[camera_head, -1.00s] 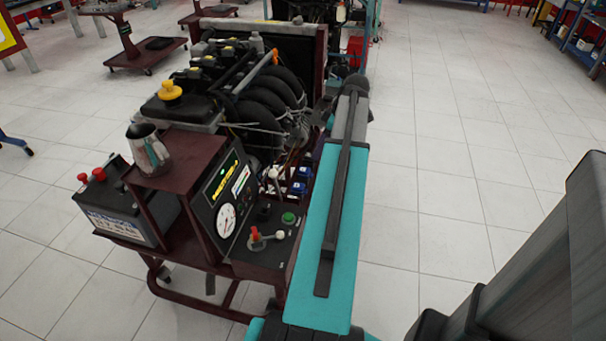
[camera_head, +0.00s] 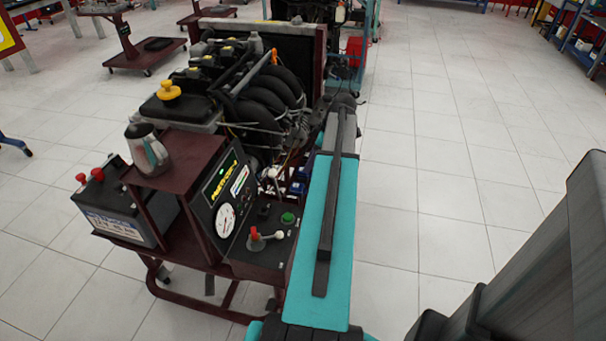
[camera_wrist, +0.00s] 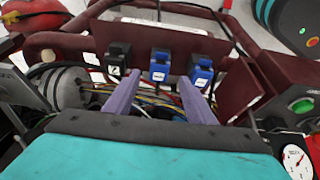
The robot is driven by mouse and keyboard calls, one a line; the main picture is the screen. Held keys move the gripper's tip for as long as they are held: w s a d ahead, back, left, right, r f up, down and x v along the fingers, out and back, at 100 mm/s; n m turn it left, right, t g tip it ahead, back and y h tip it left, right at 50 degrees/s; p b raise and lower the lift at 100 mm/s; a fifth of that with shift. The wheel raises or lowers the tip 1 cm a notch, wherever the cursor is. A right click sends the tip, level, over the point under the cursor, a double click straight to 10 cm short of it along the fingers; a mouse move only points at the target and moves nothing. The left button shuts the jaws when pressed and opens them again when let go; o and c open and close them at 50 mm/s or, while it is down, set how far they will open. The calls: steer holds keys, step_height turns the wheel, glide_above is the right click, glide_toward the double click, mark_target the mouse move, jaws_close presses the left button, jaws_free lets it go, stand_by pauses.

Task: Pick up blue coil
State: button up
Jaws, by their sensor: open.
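In the wrist view, two blue coils, a middle one (camera_wrist: 160,65) and a right one (camera_wrist: 200,72), sit on the dark red frame with white labels on them. A similar black coil (camera_wrist: 117,60) is to their left. My gripper (camera_wrist: 160,77) is open, its two purple-grey fingers apart and empty. The fingertips appear on either side of the middle blue coil; I cannot tell whether they touch or how deep they reach. In the head view a bit of blue (camera_head: 298,186) shows beside my arm, which hides most of the coils and the gripper.
The engine trainer (camera_head: 180,165) fills the left centre, with a metal jug (camera_head: 147,147), a battery (camera_head: 112,210) and a gauge panel (camera_head: 226,200). In the wrist view, wires (camera_wrist: 150,104) run below the coils and a green button (camera_wrist: 302,105) is at right. Floor to the right is clear.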

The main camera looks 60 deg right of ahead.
steer(key=shift+x, duration=2.55)
steer(key=shift+w+r, duration=0.1)
steer(key=c, duration=1.3)
steer(key=shift+o, duration=0.2)
steer(key=shift+r, duration=0.1)
steer(key=shift+r, duration=1.25)
steer(key=s+d+r, duration=0.2)
steer(key=s+d, duration=0.1)
steer(key=d, duration=1.2)
steer(key=shift+s+d, duration=0.15)
steer(key=shift+d, duration=0.2)
steer(key=shift+s+r, duration=0.15)
steer(key=shift+s, duration=0.05)
